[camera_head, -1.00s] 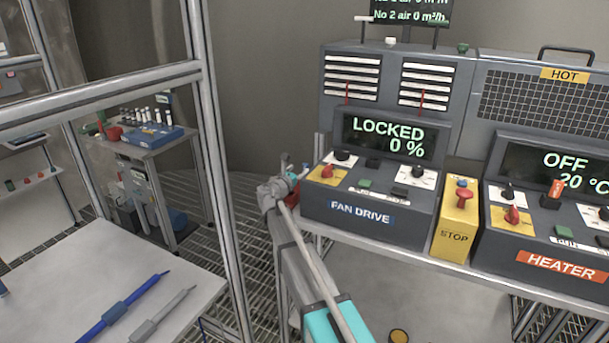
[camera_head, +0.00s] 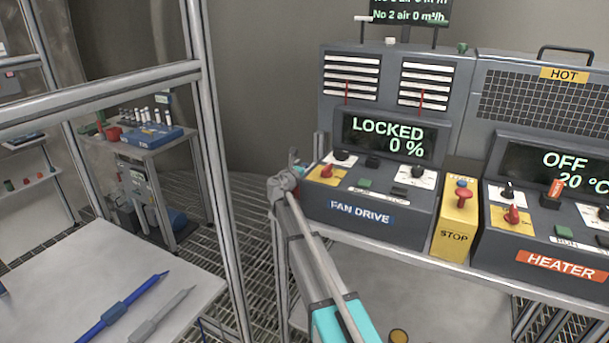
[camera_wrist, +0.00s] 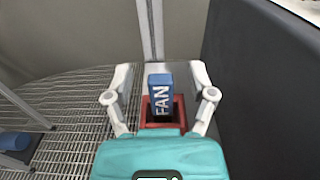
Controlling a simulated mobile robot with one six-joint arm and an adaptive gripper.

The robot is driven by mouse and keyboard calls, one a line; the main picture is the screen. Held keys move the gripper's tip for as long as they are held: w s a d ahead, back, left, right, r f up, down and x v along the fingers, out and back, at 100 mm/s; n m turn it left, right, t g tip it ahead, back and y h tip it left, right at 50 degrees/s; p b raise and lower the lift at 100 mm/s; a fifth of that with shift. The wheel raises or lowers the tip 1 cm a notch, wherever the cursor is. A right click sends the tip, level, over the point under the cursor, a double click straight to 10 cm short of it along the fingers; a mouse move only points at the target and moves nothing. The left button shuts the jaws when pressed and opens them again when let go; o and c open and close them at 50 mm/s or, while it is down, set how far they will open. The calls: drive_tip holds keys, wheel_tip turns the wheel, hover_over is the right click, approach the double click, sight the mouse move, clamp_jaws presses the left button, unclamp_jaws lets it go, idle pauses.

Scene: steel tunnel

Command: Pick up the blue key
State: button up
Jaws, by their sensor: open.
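The blue key (camera_wrist: 161,88) shows in the wrist view as a blue block marked FAN. It stands at a red-rimmed holder (camera_wrist: 146,112) with a dark opening; how deep it sits is unclear. My gripper (camera_wrist: 160,84) is open, with one finger on each side of the key and visible gaps between. In the head view my gripper (camera_head: 287,178) is at the left edge of the fan drive console (camera_head: 365,205). The key cannot be made out clearly there, behind my gripper and arm.
The fan drive display reads LOCKED, 0 %. A yellow stop box (camera_head: 455,232) and the heater console (camera_head: 550,235) stand to the right. A metal frame post (camera_head: 212,150) rises left of my arm. A table (camera_head: 60,270) with blue and grey pen-like tools is at lower left.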

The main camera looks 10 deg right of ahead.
idle(0.6)
clamp_jaws()
